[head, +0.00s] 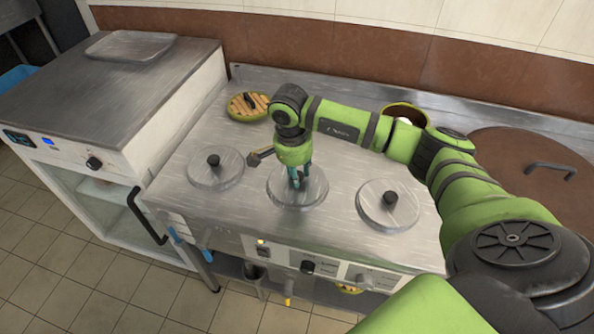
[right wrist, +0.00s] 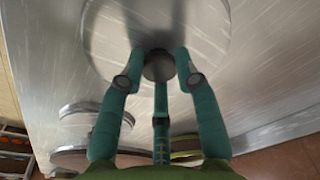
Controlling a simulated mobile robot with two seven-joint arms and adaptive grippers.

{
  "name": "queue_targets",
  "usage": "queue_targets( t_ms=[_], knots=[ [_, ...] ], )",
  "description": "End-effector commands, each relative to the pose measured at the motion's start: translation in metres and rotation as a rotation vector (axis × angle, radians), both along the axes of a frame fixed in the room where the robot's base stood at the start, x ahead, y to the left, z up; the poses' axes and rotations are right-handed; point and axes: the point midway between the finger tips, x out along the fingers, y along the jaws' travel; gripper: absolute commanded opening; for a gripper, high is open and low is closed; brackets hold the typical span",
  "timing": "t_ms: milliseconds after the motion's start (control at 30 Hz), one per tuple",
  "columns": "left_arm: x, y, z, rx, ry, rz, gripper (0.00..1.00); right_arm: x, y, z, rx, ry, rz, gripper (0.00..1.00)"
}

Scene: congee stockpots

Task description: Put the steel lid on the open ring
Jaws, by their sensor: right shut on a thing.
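The steel lid (head: 316,191), a round brushed disc with a dark knob, is at the middle position of the steel counter, between two similar lids. It also fills the top of the right wrist view (right wrist: 205,35). My right gripper (head: 297,181) points down over its centre, with its teal fingers shut around the knob (right wrist: 158,66). The lid looks about level; I cannot tell whether it rests on a ring or hangs just above. No open ring shows clearly, and whatever lies under the lid is hidden. My left gripper is not in view.
Lidded positions flank it at left (head: 232,172) and right (head: 370,212). Behind are a slatted round item (head: 240,105), a yellow-rimmed round item (head: 412,106) partly hidden by my arm, and a large brown lid (head: 505,150). A tray (head: 130,46) lies on the left cabinet.

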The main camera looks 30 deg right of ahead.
Motion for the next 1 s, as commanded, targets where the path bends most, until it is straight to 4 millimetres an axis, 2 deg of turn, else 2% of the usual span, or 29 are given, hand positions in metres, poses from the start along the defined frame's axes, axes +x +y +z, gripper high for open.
queue_targets(
  t_ms=[200,233,267,633,1000],
  knots=[
    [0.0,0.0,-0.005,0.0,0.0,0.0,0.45,0.0,0.0,-0.005,0.0,-0.001,-0.001,0.0],
    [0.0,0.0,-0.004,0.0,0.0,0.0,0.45,0.0,0.0,-0.004,0.0,-0.001,-0.001,0.4],
    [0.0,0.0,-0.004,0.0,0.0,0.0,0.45,0.0,0.0,-0.004,0.0,-0.001,-0.001,0.42],
    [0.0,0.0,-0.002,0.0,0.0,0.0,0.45,0.0,0.0,-0.002,0.0,0.0,0.0,0.42],
    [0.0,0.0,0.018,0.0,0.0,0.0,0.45,-0.001,0.003,0.027,0.0,0.0,0.0,0.42]
  ],
)
